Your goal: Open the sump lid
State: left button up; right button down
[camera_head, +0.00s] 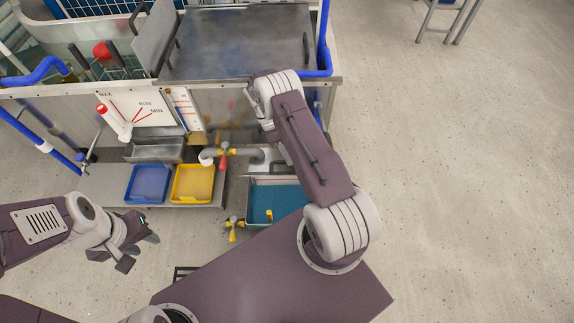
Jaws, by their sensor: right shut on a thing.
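The sump (275,205) is a low tank of teal liquid at the front of the station, and its top shows uncovered. A grey lid edge with a dark bar (284,169) shows at its back side, partly hidden by my right arm. My right arm reaches over the station front and bends back down. My right gripper is mostly hidden behind the arm, close to that bar, and appears shut on the sump lid. My left gripper (139,252) is open and empty above the floor at the left, well away from the sump.
A blue tray (148,184) and a yellow tray (192,184) sit on a low shelf left of the sump. A pipe with a red-handled valve (223,156) and a yellow valve (234,228) are close to the sump.

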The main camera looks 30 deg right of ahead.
jog(key=shift+w+d+f, duration=0.15)
jog(key=shift+w+d, duration=0.2)
jog(key=shift+w, duration=0.25)
jog(key=c, duration=1.5)
grip_release()
jog(key=shift+f, duration=0.1)
jog(key=shift+o, duration=0.2)
jog(key=d+p+v, duration=0.1)
jog(key=v, duration=0.8)
jog(key=shift+a, duration=0.35)
